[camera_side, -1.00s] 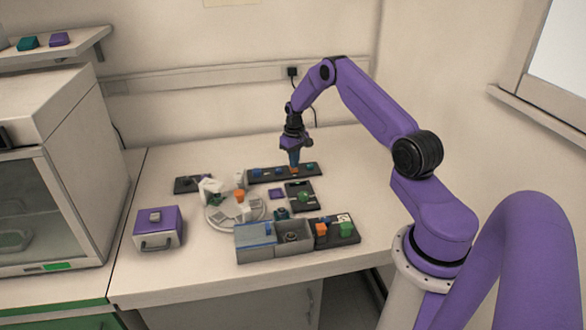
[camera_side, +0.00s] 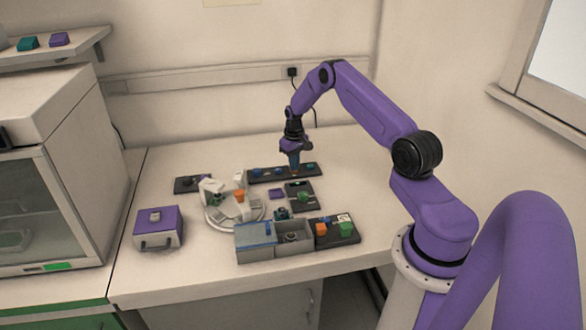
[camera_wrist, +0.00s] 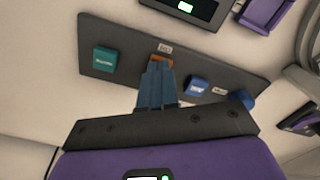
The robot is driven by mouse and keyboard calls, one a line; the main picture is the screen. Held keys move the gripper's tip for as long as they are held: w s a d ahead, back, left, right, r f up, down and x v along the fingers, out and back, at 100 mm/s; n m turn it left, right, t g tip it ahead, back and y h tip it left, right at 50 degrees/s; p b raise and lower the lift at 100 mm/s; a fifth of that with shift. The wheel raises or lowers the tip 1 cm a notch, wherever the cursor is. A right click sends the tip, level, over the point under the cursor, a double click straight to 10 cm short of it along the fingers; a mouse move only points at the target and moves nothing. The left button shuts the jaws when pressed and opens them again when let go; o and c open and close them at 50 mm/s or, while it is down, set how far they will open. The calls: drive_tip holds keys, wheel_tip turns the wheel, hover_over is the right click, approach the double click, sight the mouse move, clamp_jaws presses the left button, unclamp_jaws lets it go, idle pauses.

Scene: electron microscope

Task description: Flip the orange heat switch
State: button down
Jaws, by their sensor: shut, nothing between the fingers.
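The orange heat switch (camera_wrist: 162,62) sits on a dark switch panel (camera_wrist: 125,38), under a small white label, in the wrist view. My gripper (camera_wrist: 157,68) is shut and empty, with its blue fingertips right at the orange switch and covering part of it. I cannot tell whether they touch. In the side view the panel (camera_side: 250,178) lies at the back of the bench, and my gripper (camera_side: 295,169) points down over its right half. The orange switch is mostly hidden there by the fingers.
A teal switch (camera_wrist: 104,60) and a blue switch (camera_wrist: 198,86) flank the orange one on the panel. In front stand a round tray (camera_side: 222,224), grey bins (camera_side: 255,252) and a purple box (camera_side: 158,228). The bench's right side is clear.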

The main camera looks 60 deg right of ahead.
drive_tip(key=shift+f, duration=0.15)
drive_tip(key=shift+r, duration=3.5)
